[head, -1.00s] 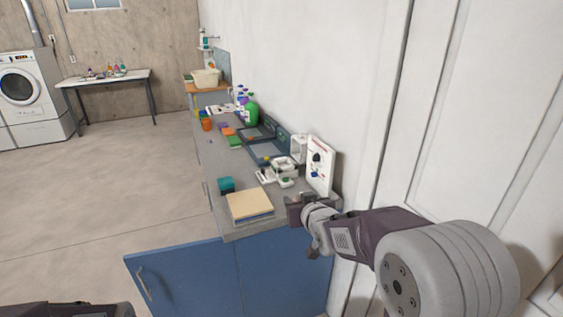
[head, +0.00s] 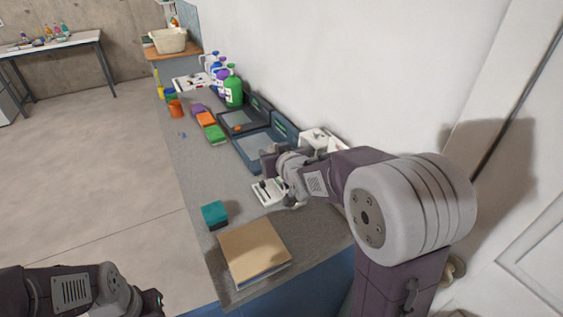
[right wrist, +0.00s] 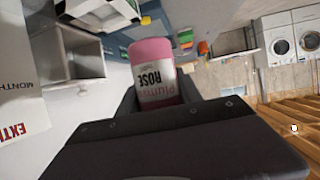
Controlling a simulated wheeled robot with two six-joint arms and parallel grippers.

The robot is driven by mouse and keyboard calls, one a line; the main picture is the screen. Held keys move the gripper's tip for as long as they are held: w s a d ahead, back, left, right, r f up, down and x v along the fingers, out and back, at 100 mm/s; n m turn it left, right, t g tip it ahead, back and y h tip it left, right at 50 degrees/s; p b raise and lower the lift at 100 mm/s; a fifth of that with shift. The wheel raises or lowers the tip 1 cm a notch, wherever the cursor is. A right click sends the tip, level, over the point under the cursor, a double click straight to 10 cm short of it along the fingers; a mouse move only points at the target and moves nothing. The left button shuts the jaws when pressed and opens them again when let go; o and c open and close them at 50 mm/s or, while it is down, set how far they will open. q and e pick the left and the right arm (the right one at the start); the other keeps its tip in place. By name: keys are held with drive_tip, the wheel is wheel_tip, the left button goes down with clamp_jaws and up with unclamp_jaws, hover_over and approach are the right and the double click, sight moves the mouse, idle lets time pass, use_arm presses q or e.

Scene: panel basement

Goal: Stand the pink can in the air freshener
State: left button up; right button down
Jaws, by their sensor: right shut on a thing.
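The pink can (right wrist: 152,74) has a pink top and a pale label reading "ROSE". It is held in my right gripper (head: 268,163), seen close in the right wrist view; my gripper and arm hide it in the head view. A white open-fronted housing, apparently the air freshener (head: 318,139), stands at the wall side of the counter, partly behind my right arm. It also shows in the right wrist view as a hollow box (right wrist: 76,62), apart from the can. My left gripper (head: 152,301) is low at the left, away from the counter; its jaws are unclear.
On the counter, a white tray (head: 266,197), a teal block (head: 215,214) and a tan book (head: 250,248) lie near my right gripper. Dark open cases (head: 258,147), sponges (head: 212,131) and bottles (head: 233,91) stand farther back. A printed sign (right wrist: 18,85) is beside the housing.

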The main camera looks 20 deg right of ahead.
drive_tip(key=shift+s+r, duration=0.1)
drive_tip(key=shift+s, duration=0.1)
drive_tip(key=w+d+f, duration=0.4)
drive_tip(key=w+d, duration=0.1)
drive_tip(key=w+d+f+p, duration=0.1)
drive_tip(key=w+d+f, duration=0.1)
drive_tip(key=w, duration=0.1)
drive_tip(key=shift+d+f, duration=0.3)
drive_tip(key=shift+f, duration=0.05)
drive_tip(key=shift+w+d+f, duration=0.1)
drive_tip(key=shift+w+d, duration=0.05)
drive_tip(key=shift+d, duration=0.05)
wheel_tip(320, 180, down, 4)
drive_tip(key=shift+w+f, duration=0.1)
use_arm(q)
drive_tip(key=shift+s+d+r, duration=0.1)
drive_tip(key=shift+s+r, duration=0.2)
drive_tip(key=shift+r, duration=0.05)
drive_tip(key=shift+b, duration=0.3)
use_arm(e)
drive_tip(key=shift+f, duration=0.1)
use_arm(q)
drive_tip(key=shift+f, duration=0.1)
use_arm(e)
drive_tip(key=c, duration=0.8)
unclamp_jaws()
